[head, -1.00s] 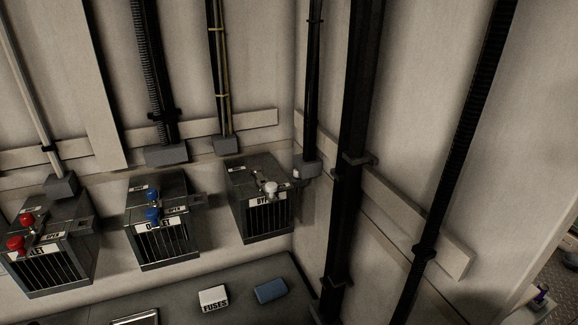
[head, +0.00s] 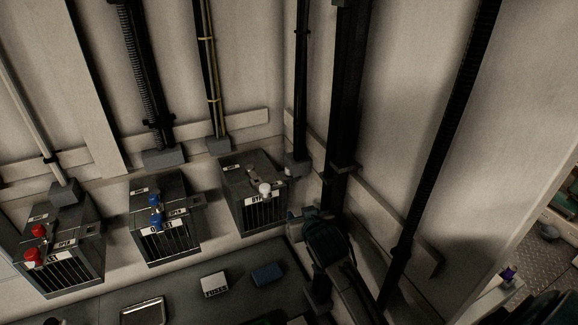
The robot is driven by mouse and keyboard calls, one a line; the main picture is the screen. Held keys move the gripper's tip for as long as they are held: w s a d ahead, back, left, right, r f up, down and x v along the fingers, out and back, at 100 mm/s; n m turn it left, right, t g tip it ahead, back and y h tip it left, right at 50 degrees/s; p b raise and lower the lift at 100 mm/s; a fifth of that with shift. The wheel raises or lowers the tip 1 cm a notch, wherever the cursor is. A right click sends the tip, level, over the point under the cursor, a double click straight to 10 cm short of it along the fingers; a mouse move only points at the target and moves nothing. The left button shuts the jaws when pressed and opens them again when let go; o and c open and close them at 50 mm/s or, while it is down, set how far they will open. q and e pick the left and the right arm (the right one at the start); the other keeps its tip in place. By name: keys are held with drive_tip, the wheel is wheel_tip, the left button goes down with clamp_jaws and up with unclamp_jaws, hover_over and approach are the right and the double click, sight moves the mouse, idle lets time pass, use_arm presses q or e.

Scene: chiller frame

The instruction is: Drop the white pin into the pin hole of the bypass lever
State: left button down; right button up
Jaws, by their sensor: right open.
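The bypass box (head: 240,218), a dark box with a slotted front and a partly hidden label, is on the wall near the corner. A white round knob (head: 265,189) sits at its top front edge by a small grey lever part. I cannot tell whether this knob is the white pin or the lever's handle. The pin hole is too small to make out. My right gripper (head: 298,214) is to the right of the bypass box, apart from the knob. It is open and I see nothing held in it. My left gripper is not in view.
The outlet box (head: 166,245) with blue knobs and a box with red knobs (head: 70,265) stand to the left. Below lie a fuses box (head: 214,284), a blue block (head: 267,274) and a metal tray (head: 143,311). Dark vertical pipes (head: 345,90) stand right of the bypass box.

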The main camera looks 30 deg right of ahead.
drive_tip(key=t, duration=0.2)
approach(290, 172)
drive_tip(key=shift+m+h, duration=0.4)
drive_tip(key=shift+a+x, duration=0.15)
drive_tip(key=shift+x, duration=2.15)
drive_tip(key=shift+a+x, duration=0.1)
drive_tip(key=shift+x, duration=2.2)
drive_tip(key=shift+s, duration=0.15)
drive_tip(key=c, duration=1.1)
